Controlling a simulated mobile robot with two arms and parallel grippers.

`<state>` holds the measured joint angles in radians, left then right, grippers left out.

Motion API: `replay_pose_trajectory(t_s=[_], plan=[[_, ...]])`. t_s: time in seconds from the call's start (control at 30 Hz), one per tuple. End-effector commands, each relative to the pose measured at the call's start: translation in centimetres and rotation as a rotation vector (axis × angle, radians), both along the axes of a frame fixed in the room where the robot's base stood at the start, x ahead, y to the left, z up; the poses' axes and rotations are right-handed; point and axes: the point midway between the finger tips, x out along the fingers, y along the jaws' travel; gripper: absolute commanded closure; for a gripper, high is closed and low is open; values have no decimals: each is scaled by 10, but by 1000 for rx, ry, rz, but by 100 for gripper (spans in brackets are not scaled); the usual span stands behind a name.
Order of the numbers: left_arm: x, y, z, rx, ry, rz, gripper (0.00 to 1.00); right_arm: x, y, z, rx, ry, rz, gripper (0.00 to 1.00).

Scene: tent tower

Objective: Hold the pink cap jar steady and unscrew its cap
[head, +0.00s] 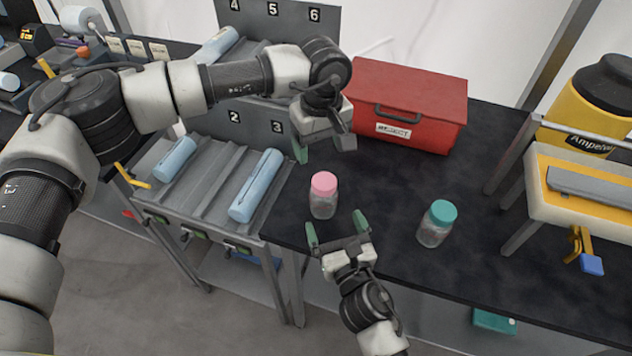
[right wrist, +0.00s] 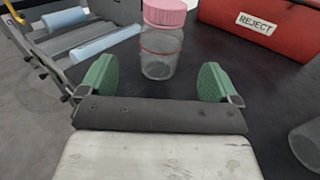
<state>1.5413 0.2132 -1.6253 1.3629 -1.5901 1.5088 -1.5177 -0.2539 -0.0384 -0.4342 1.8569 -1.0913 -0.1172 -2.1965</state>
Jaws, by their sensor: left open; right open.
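The pink cap jar (head: 323,196) stands upright on the black table, a clear jar with its pink cap (head: 324,182) on. It also shows in the right wrist view (right wrist: 161,50), beyond and between the fingertips. My right gripper (head: 336,229) is open, on the near side of the jar, with its green fingers pointing toward it and apart from it. My left gripper (head: 322,148) is open and empty, above and behind the jar in the head view. One of its green fingertips shows; the other is partly hidden.
A teal cap jar (head: 437,223) stands to the right. A red REJECT box (head: 420,105) is behind. A sloped rack (head: 215,185) with blue rolls is at left. A yellow-topped stand (head: 580,185) is at right. Table between the two jars is clear.

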Motion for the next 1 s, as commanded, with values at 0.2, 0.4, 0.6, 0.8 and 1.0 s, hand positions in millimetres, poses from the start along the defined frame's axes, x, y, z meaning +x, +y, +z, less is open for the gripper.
replay_pose_trajectory(t_s=[0.2, 0.4, 0.6, 0.8, 1.0], plan=[[-1, -2, 0, -3, 1, -2, 27, 35, 11, 1, 2, -2, -2, 8], [-1, -1, 0, -3, 2, -1, 27, 69, 21, 0, 3, 0, -2, 8], [-1, -2, 0, -5, 2, -1, 27, 90, 28, 0, 3, 1, -2, 8], [-1, -2, 0, -5, 2, -2, 27, 96, 30, -1, 3, 1, -2, 8], [-1, -2, 0, -5, 2, -2, 27, 96, 30, -1, 3, 2, -2, 8]])
